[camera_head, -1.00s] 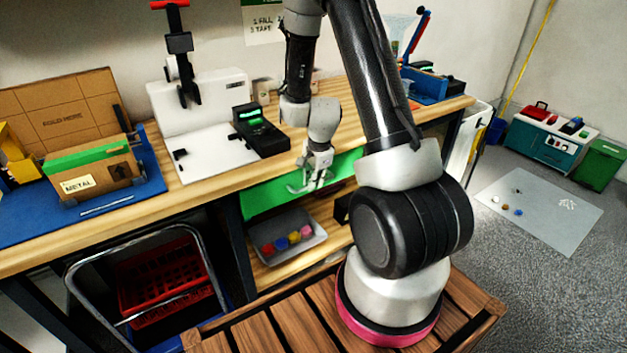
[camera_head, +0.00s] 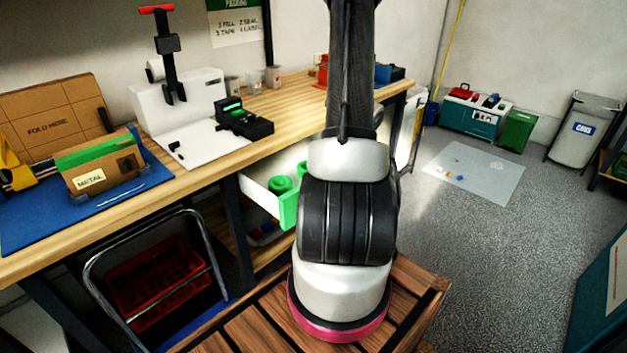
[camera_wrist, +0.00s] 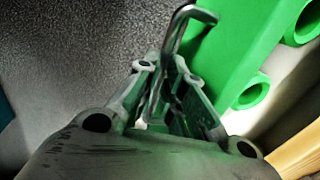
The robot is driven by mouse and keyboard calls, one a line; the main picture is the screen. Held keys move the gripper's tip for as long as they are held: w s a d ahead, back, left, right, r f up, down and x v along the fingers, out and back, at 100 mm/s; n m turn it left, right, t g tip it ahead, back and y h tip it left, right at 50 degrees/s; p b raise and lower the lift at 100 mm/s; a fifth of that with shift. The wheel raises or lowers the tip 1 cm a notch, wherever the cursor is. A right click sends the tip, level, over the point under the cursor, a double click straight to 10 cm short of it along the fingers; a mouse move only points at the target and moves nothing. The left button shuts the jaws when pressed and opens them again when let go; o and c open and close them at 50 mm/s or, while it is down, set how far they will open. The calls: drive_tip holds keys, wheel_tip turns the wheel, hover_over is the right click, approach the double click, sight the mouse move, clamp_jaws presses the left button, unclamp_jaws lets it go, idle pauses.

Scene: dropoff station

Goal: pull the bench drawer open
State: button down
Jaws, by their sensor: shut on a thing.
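The bench drawer (camera_head: 289,212) stands pulled out from under the worktop in the head view, with its white side wall and part of its green front showing. Green round pieces (camera_head: 281,184) lie inside it. My arm covers the rest of the drawer and hides my gripper in that view. In the wrist view, the green drawer front (camera_wrist: 232,45) fills the upper right, and a grey metal bar handle (camera_wrist: 184,22) runs from it down between the fingers. My gripper (camera_wrist: 166,78) is shut on this handle.
The wooden bench (camera_head: 200,178) carries a press (camera_head: 172,60), a black device (camera_head: 243,120) and a cardboard box (camera_head: 95,170). A red crate (camera_head: 160,280) in a metal frame is below. Open grey floor (camera_head: 480,270) lies to the right.

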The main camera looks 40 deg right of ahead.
drive_tip(key=s, duration=0.7)
drive_tip(key=shift+s, duration=0.3)
drive_tip(key=shift+d, duration=0.1)
drive_tip(key=c, duration=1.8)
unclamp_jaws()
drive_tip(key=r, duration=0.4)
drive_tip(key=s+r, duration=0.1)
drive_tip(key=r, duration=0.3)
drive_tip(key=s+r, duration=0.1)
drive_tip(key=r, duration=0.2)
drive_tip(key=shift+s+d+r, duration=0.1)
drive_tip(key=shift+r, duration=0.3)
